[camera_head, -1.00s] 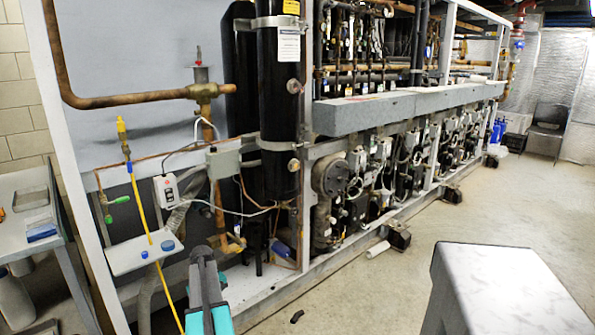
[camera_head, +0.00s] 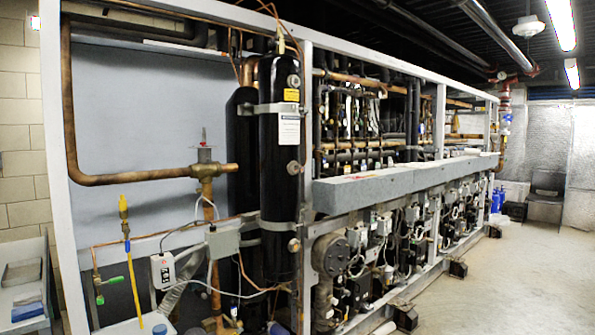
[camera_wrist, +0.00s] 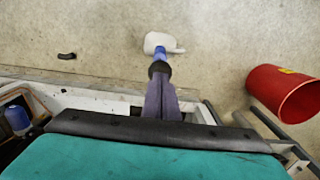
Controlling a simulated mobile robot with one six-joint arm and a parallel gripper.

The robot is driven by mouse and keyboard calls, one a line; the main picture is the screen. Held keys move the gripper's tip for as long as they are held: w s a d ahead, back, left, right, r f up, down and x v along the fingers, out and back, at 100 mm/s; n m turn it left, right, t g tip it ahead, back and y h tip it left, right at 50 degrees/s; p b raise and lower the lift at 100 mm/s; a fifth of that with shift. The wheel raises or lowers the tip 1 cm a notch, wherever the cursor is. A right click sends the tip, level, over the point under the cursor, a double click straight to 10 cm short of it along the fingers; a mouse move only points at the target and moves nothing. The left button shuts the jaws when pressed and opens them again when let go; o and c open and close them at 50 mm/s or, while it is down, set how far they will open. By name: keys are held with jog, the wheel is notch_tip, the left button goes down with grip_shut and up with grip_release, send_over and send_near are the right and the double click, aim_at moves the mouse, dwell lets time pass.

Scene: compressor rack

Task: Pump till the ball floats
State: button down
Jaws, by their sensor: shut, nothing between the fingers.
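I cannot make out a ball or a pump for certain in either view. In the head view, a yellow-topped fitting (camera_head: 124,215) with a yellow hose stands at the left of the rack. A green-handled valve (camera_head: 110,281) sits beside it. A pale shelf (camera_head: 120,328) with a blue cap (camera_head: 160,329) shows at the bottom edge, mostly cut off. My gripper (camera_wrist: 159,70) shows in the wrist view, shut and empty above the floor beyond the rack's edge. It is outside the head view.
A grey-white rack frame (camera_head: 52,120) holds copper pipes and black cylinders (camera_head: 281,195). In the wrist view, a red bucket (camera_wrist: 268,88) lies at right, a white object (camera_wrist: 152,41) with blue beyond my fingertips, and a small dark piece (camera_wrist: 67,56) at left. Open floor (camera_head: 480,290) lies at right.

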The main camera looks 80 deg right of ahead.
jog(key=shift+f, duration=0.15)
dwell(0.4)
jog(key=shift+f+b, duration=1.4)
jog(key=shift+f, duration=3.1)
jog(key=shift+r+p, duration=3)
jog(key=shift+r, duration=1.65)
jog(key=shift+f, duration=0.15)
jog(key=shift+f+b, duration=1.55)
jog(key=shift+f, duration=2.95)
jog(key=shift+r+p, duration=2.8)
jog(key=shift+r, duration=1.85)
